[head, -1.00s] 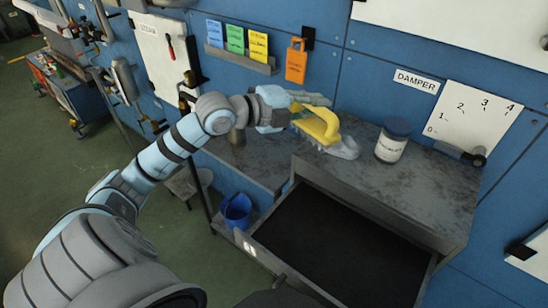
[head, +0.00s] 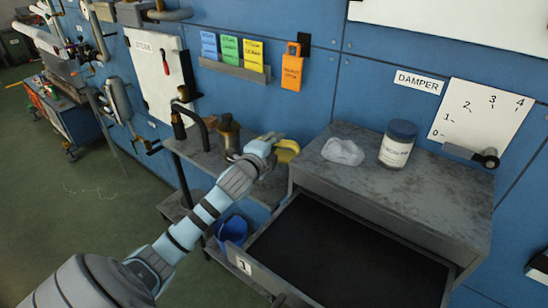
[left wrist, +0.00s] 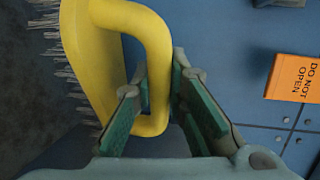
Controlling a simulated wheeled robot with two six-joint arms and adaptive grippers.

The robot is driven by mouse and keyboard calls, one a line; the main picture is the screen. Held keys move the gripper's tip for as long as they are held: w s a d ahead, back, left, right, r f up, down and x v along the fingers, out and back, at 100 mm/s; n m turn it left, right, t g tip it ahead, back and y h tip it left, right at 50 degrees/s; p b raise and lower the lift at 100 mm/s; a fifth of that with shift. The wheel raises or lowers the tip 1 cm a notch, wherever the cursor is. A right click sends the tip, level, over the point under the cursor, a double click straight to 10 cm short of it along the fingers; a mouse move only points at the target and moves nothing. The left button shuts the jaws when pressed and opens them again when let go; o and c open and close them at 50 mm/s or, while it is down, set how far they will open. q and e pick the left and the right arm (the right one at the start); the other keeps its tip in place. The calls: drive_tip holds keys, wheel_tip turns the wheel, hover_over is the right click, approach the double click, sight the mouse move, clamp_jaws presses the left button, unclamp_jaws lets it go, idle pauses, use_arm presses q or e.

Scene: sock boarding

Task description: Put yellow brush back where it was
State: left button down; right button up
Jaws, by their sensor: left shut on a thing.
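The yellow brush (head: 286,150) is at the end of my left arm, over the lower bench left of the drawer cabinet. In the left wrist view the yellow brush (left wrist: 92,55) shows its looped handle and grey bristles pointing left. My left gripper (left wrist: 157,100) is shut on the handle loop, with its green-padded fingers on either side of it. In the head view my left gripper (head: 272,141) partly covers the brush. Whether the bristles touch the bench is hidden. My right gripper is not in view.
A crumpled grey-white cloth (head: 343,151) and a white jar with a blue lid (head: 398,144) stand on the cabinet top (head: 440,180). The drawer (head: 350,255) below is open. A brown bottle (head: 228,135) stands on the lower bench, with a blue bucket (head: 232,230) beneath.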

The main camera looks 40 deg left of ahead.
use_arm(q)
wheel_tip(320, 180, down, 4)
drive_tip(key=shift+r+b, duration=0.2)
drive_tip(key=shift+b, duration=0.3)
drive_tip(key=c, duration=1.6)
unclamp_jaws()
drive_tip(key=shift+r, duration=0.1)
drive_tip(key=p+v, duration=0.2)
drive_tip(key=v, duration=1)
drive_tip(key=shift+s, duration=0.1)
